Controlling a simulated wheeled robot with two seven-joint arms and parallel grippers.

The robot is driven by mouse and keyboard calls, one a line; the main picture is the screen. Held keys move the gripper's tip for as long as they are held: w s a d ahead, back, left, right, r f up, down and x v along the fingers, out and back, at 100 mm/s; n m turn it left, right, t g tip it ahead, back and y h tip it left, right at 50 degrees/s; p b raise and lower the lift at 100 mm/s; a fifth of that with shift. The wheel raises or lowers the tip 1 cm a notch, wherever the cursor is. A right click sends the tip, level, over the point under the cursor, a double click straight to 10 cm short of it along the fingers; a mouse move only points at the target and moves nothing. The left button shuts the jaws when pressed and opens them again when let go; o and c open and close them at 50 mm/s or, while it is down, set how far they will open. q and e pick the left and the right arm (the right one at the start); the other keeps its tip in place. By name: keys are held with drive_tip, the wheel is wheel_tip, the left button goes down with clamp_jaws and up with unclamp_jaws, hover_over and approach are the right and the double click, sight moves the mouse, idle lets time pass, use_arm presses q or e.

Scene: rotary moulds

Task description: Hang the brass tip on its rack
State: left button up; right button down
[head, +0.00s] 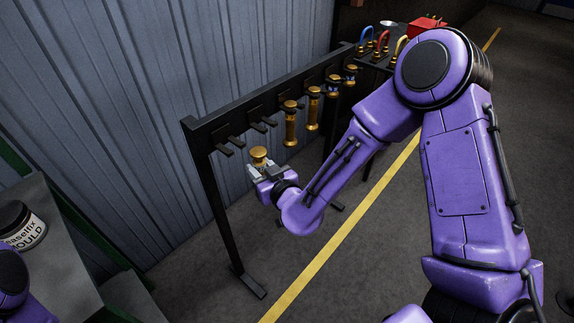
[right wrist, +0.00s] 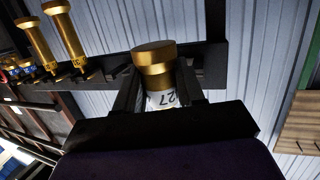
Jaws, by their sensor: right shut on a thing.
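My right gripper (head: 264,170) is shut on a brass tip (head: 259,155) below the near end of the black rack (head: 205,116). In the right wrist view the brass tip (right wrist: 153,60) has a wide brass collar and a white band marked 27 between my right fingers (right wrist: 162,92). The rack's bar runs behind it in that view. The two forked holders at the near end, one of them an empty hook (head: 226,145), hold nothing. Whether the tip touches the rack cannot be told. My left gripper is not in view; only a purple piece of my left arm shows at the lower left.
Several other brass tips (head: 291,122) hang farther along the rack. Behind stands a table with coloured looped hoses (head: 381,42) and a red object (head: 424,24). A labelled dark jar (head: 22,226) stands on a grey surface at left. Corrugated wall lies behind the rack.

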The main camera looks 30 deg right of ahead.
drive_tip(key=shift+s+f+n+y+b, duration=0.2)
drive_tip(key=shift+s+f+y+b, duration=0.05)
drive_tip(key=shift+f+b, duration=0.25)
drive_tip(key=shift+s+f+n+y+b, duration=0.25)
drive_tip(key=shift+f+b, duration=0.1)
drive_tip(key=shift+f, duration=0.2)
drive_tip(key=shift+w+a+r, duration=0.15)
drive_tip(key=shift+w+r, duration=0.15)
drive_tip(key=shift+r, duration=0.05)
drive_tip(key=shift+w+a, duration=0.55)
drive_tip(key=shift+w, duration=0.15)
drive_tip(key=shift+w+a, duration=0.55)
drive_tip(key=shift+w, duration=0.95)
drive_tip(key=shift+w+a, duration=0.55)
drive_tip(key=shift+w, duration=1)
drive_tip(key=shift+w+a, duration=0.55)
drive_tip(key=shift+w, duration=0.95)
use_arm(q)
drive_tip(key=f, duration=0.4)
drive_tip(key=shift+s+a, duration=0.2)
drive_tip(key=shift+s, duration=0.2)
use_arm(e)
drive_tip(key=shift+r, duration=0.1)
